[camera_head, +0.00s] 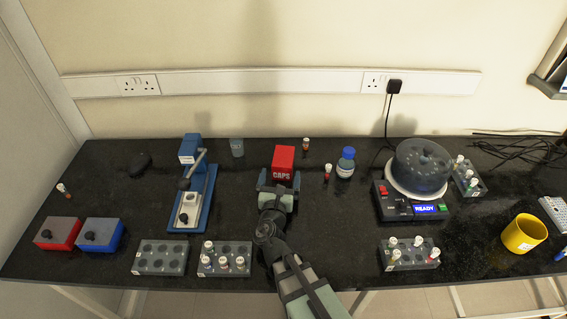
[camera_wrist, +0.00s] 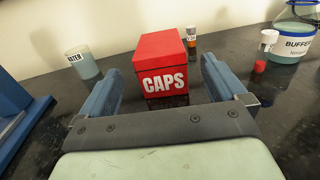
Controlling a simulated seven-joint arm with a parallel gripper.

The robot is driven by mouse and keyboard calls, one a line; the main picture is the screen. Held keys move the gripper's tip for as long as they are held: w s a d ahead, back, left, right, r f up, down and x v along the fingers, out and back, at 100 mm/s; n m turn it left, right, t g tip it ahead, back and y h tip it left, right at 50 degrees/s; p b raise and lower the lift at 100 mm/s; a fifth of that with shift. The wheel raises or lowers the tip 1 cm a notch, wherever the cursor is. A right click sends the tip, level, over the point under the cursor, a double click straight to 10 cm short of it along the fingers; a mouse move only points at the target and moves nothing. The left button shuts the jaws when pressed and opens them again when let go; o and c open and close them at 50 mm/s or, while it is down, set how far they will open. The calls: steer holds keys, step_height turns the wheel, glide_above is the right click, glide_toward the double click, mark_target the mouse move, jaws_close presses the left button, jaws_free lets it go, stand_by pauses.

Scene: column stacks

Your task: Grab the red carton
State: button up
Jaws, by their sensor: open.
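The red carton (camera_head: 284,159), marked CAPS, stands upright on the black bench near the back, at the middle of the head view. In the wrist view the red carton (camera_wrist: 161,64) sits just ahead of my gripper, between the lines of its two fingers. My gripper (camera_head: 279,178) is open and empty, on the near side of the carton. In the wrist view the two blue-grey fingers of my gripper (camera_wrist: 160,82) stand left and right of the carton's near face, with gaps on both sides. The carton's lower part is partly hidden by my gripper in the head view.
A WATER beaker (camera_head: 237,147) and a blue press (camera_head: 195,190) stand left of the carton. Small capped vials (camera_head: 306,145) and a BUFFER bottle (camera_head: 346,162) stand to its right. A centrifuge (camera_head: 418,170) is further right. Vial racks (camera_head: 222,259) line the front edge.

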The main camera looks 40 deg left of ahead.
mark_target(283, 160)
steer(key=shift+x, duration=3.8)
steer(key=shift+c, duration=0.4)
steer(key=c, duration=1)
